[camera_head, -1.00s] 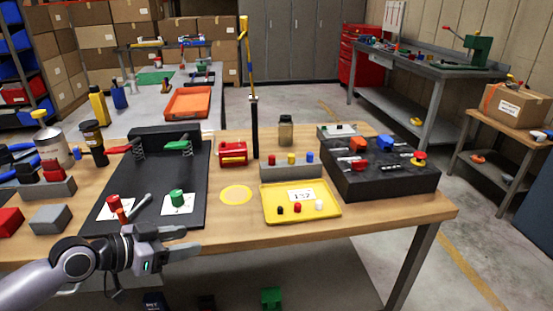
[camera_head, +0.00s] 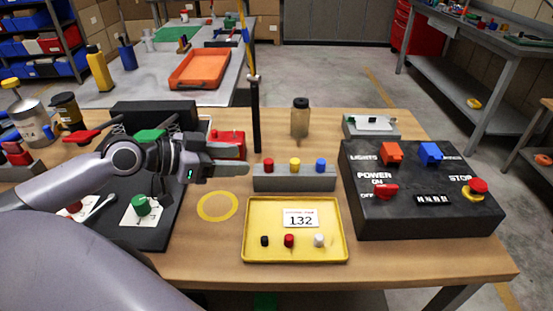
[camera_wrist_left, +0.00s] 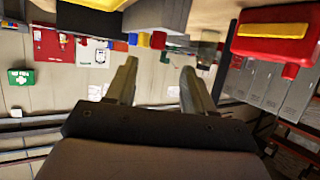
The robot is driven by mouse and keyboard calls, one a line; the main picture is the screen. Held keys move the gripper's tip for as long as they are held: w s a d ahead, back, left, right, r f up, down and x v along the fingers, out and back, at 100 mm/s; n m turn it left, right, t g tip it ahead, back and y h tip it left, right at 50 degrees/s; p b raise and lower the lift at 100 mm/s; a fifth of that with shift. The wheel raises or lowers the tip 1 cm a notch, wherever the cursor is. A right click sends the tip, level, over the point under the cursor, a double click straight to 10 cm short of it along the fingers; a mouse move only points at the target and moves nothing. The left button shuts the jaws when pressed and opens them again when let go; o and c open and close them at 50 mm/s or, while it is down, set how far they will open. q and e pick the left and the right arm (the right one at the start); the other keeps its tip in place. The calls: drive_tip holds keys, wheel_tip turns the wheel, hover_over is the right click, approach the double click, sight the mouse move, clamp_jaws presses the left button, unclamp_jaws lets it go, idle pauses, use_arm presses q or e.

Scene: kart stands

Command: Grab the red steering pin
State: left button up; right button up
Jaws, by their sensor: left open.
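Two red pins show in the head view, and I cannot tell which is the steering pin. One red pin (camera_head: 289,240) stands in a yellow tray (camera_head: 255,212) between a black and a white one. Another red peg (camera_head: 268,165) stands in a grey block (camera_head: 294,184) beside a yellow and a blue one; it also shows in the left wrist view (camera_wrist_left: 158,41). My left gripper (camera_head: 240,161) is open and empty, above the table and just left of the grey block. Its parted fingers show in the left wrist view (camera_wrist_left: 159,76). My right gripper is not in view.
A black control box (camera_head: 420,215) stands right of the tray. A black post (camera_head: 256,115) and a small bottle (camera_head: 299,120) stand behind the block. A red case (camera_head: 228,138) is partly hidden behind my left gripper. Bare wood surrounds the yellow ring (camera_head: 217,206).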

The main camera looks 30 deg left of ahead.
sight(260, 173)
use_arm(q)
drive_tip(key=shift+p+x, duration=0.4)
drive_tip(key=shift+x, duration=2.9)
drive_tip(key=shift+s+d+f, duration=0.15)
drive_tip(key=shift+f, duration=0.05)
clamp_jaws()
